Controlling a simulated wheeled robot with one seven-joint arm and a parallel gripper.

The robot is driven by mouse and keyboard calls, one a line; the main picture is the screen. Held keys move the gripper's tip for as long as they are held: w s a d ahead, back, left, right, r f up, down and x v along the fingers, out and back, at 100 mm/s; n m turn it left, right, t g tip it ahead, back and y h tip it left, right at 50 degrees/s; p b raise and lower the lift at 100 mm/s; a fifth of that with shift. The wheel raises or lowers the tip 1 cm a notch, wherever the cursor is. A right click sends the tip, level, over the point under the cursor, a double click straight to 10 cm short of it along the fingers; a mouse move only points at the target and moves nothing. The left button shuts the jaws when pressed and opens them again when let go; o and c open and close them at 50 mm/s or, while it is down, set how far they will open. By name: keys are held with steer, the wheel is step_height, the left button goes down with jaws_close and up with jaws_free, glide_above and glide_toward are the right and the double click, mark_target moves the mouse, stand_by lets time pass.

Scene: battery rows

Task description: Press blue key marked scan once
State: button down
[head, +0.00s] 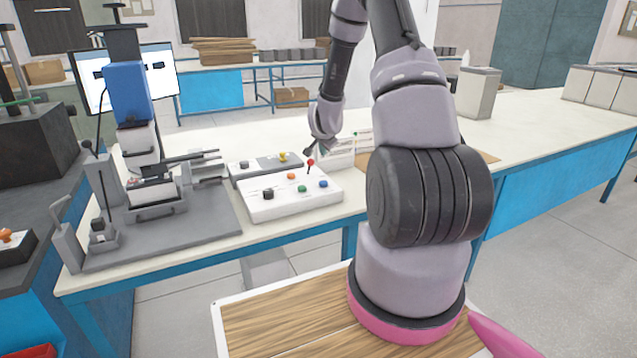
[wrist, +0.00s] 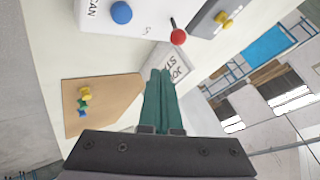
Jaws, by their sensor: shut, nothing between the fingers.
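The blue key (head: 323,184) is a round button at the front right of the white control box (head: 262,210). In the wrist view the blue key (wrist: 121,12) sits near the top edge, beside printed letters reading "CAN", the rest cut off. My gripper (head: 309,152) is above the back right of the box, close to the red-knobbed lever (head: 310,162). In the wrist view my gripper (wrist: 160,73) shows its green fingers shut together and empty. The blue key lies up and left of the fingertips, apart from them.
The box also bears an orange button (head: 291,176), a green button (head: 302,189) and a black knob (head: 268,194). A grey panel with a yellow knob (head: 283,157) stands behind. A brown board with pins (wrist: 103,105) lies nearby. A press stand (head: 150,200) is at left.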

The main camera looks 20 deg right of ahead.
mark_target(323, 184)
steer(key=shift+f, duration=0.15)
steer(key=shift+f, duration=4.35)
steer(key=shift+f, duration=0.4)
steer(key=shift+f, duration=0.5)
steer(key=shift+r, duration=0.9)
steer(key=shift+r, duration=2.5)
